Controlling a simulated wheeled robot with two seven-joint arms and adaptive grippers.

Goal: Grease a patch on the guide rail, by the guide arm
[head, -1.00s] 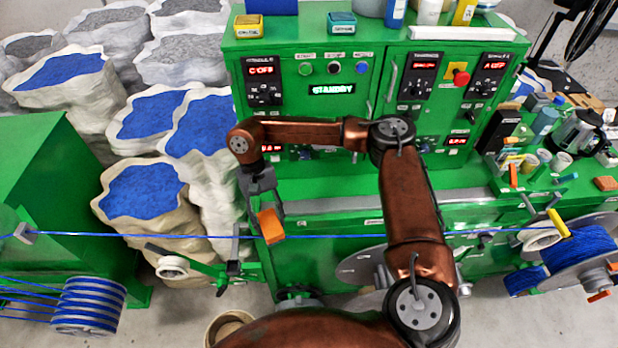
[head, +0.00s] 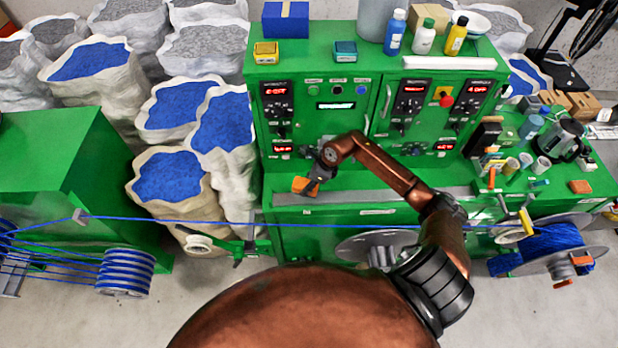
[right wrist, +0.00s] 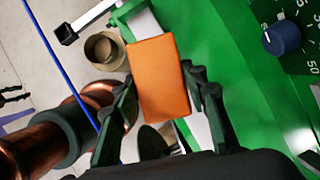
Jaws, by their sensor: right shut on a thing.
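My right gripper (head: 313,180) is shut on an orange block (head: 303,186). The block also shows between the two fingers in the right wrist view (right wrist: 157,78). In the head view the block hangs at the left end of a grey rail-like strip (head: 385,196) along the green machine's front ledge. In the right wrist view a pale strip passes behind the block; I cannot tell whether they touch. A green arm (head: 240,247) with a white roller (head: 199,244) sticks out left of the machine, below the blue cable (head: 250,222). No grease patch is discernible. My left gripper is out of view.
The taut blue cable crosses in front of the machine to a blue spool (head: 550,245) at right. A grey reel (head: 375,246) stands below the ledge. Bottles, including a yellow one (head: 456,35), stand on the cabinet. Sacks of blue granules (head: 168,185) stand at left.

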